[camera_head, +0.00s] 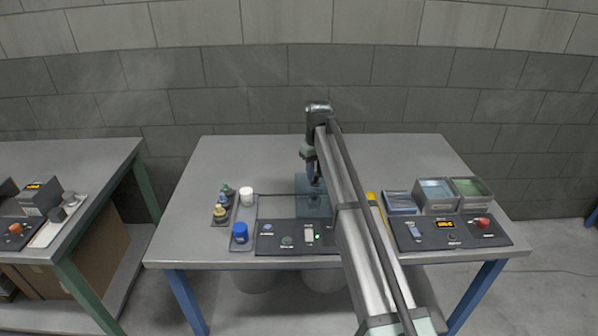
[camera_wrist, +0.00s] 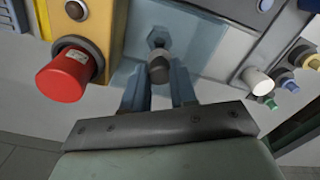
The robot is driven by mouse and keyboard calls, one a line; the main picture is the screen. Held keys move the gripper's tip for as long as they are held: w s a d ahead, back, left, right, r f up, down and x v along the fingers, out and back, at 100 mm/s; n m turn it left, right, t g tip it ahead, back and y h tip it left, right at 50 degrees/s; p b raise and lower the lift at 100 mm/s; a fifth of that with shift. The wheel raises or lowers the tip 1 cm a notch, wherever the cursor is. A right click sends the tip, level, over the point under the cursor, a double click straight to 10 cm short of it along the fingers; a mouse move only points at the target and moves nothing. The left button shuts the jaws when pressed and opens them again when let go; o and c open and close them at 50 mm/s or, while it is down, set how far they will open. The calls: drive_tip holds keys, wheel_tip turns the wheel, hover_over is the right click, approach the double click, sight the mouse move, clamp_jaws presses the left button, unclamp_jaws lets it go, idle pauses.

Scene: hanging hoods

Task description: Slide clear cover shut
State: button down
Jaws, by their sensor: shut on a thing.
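The clear cover (camera_head: 305,184) is a bluish see-through panel over the middle of the workstation on the table; part of it is hidden behind my arm. In the wrist view the cover (camera_wrist: 196,50) spreads pale blue beyond the fingers. A small dark grey knob (camera_wrist: 158,70) stands on it, with a hexagonal base behind. My gripper (camera_head: 315,182) points down at the cover. In the wrist view its two blue fingers (camera_wrist: 158,85) are closed on either side of the knob, gripping it. The cover's far edge and track are hard to make out.
A dark control panel (camera_head: 285,237) lies along the front. A yellow housing with a red button (camera_wrist: 65,75) is close left of the fingers in the wrist view.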

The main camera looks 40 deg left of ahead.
drive_tip(key=shift+w+d, duration=0.2)
drive_tip(key=shift+w, duration=0.05)
drive_tip(key=c, duration=0.9)
unclamp_jaws()
wheel_tip(320, 180, up, 14)
drive_tip(key=shift+f, duration=0.1)
